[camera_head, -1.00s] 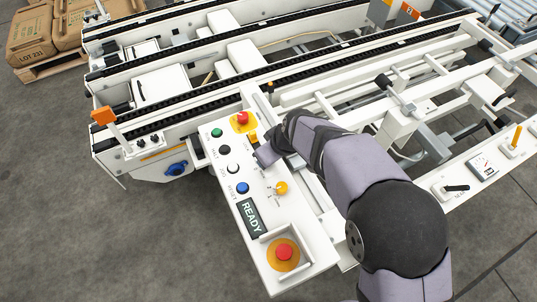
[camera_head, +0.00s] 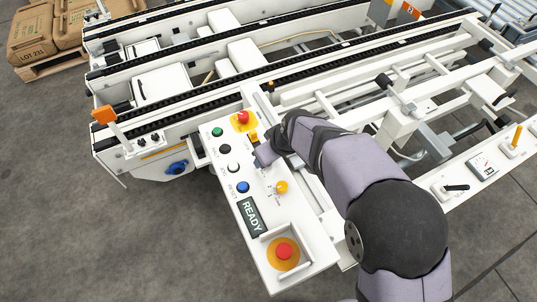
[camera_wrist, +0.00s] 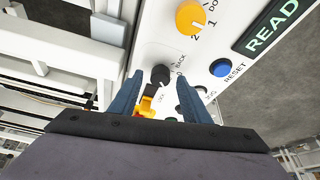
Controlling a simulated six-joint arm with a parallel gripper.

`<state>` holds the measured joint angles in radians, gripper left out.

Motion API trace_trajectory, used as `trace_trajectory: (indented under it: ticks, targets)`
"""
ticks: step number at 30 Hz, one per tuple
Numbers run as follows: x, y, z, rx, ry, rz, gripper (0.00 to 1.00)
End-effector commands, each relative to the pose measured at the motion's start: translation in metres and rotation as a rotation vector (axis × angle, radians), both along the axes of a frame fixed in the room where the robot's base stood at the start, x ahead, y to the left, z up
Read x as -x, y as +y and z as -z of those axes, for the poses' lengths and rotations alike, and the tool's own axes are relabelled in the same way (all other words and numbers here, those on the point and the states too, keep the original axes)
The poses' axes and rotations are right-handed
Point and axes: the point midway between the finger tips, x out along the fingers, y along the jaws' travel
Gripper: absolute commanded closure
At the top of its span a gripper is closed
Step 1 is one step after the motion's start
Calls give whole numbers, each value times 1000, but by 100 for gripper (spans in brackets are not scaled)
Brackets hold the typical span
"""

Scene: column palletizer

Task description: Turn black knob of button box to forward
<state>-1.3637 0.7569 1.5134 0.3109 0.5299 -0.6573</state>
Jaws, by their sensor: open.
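The white button box (camera_head: 258,212) fills the middle of the head view. My gripper (camera_head: 263,157) is over its upper right part and hides the black knob there. In the wrist view the black knob (camera_wrist: 160,75) sits on the panel between the two blue fingers of my open gripper (camera_wrist: 160,85). The fingers stand on either side of the knob. I cannot tell whether either finger touches it. The word BACK is printed beside it; its other labels are partly hidden.
A yellow-orange piece (camera_wrist: 146,104) lies close to one finger. White conveyor frames (camera_head: 330,100) stand behind.

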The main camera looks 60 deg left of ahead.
Motion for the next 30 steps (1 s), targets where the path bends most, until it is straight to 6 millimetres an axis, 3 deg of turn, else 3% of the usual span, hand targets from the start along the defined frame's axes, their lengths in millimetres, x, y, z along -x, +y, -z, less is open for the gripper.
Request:
trace_trajectory:
  ticks: [18, 30]
  targets:
    - [-6, -24, -60, -2, 0, 1, 57]
    - [-6, -27, -67, -1, 0, 1, 57]
